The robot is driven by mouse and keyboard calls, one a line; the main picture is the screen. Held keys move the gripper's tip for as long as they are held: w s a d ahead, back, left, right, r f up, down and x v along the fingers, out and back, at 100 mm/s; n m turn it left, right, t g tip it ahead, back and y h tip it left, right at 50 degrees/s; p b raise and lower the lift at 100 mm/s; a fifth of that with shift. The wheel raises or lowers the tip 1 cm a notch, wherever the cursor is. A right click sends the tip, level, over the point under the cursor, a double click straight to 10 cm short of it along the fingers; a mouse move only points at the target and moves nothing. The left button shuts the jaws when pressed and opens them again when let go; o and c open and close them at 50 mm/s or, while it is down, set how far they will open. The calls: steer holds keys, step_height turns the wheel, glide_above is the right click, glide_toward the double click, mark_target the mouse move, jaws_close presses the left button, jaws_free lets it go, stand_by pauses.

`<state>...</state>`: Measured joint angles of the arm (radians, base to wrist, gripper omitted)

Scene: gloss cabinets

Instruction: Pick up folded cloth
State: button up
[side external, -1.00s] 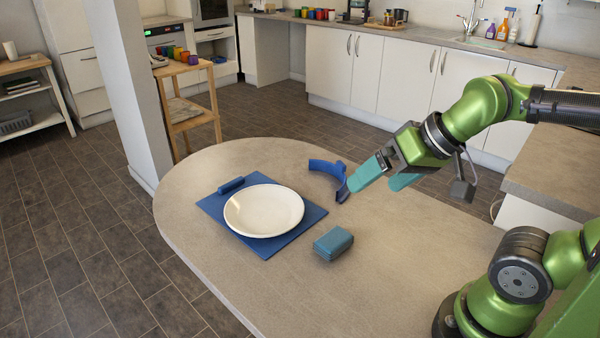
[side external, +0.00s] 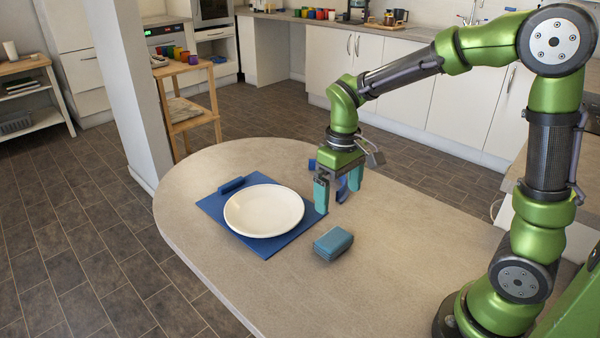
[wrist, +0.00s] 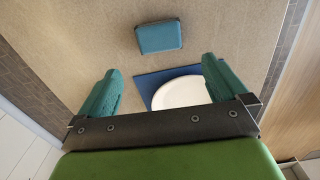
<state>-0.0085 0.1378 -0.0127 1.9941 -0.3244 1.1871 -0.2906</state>
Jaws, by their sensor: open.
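The folded cloth (side external: 333,243) is a small teal-blue block lying flat on the counter, to the right of the plate. It also shows in the wrist view (wrist: 159,37), beyond the fingertips near the top middle. My gripper (side external: 338,196) points down above the counter, behind the cloth in the side view and apart from it. Its two teal fingers are wide apart with nothing between them. In the wrist view the fingers (wrist: 163,82) stand to either side, with the cloth ahead of the gap.
A white plate (side external: 263,211) sits on a blue mat (side external: 267,247) with a blue roll (side external: 231,185) at its back edge. A blue curved piece (side external: 342,190) is partly hidden behind my gripper. The counter (side external: 420,270) is clear to the cloth's right.

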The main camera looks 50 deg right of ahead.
glide_toward(334, 237)
steer(key=f, duration=0.5)
steer(key=shift+s+a+f, duration=0.1)
steer(key=shift+s+a, duration=0.05)
steer(key=shift+s, duration=0.1)
steer(key=f, duration=0.5)
steer(key=shift+w, duration=0.2)
steer(key=shift+c, duration=0.3)
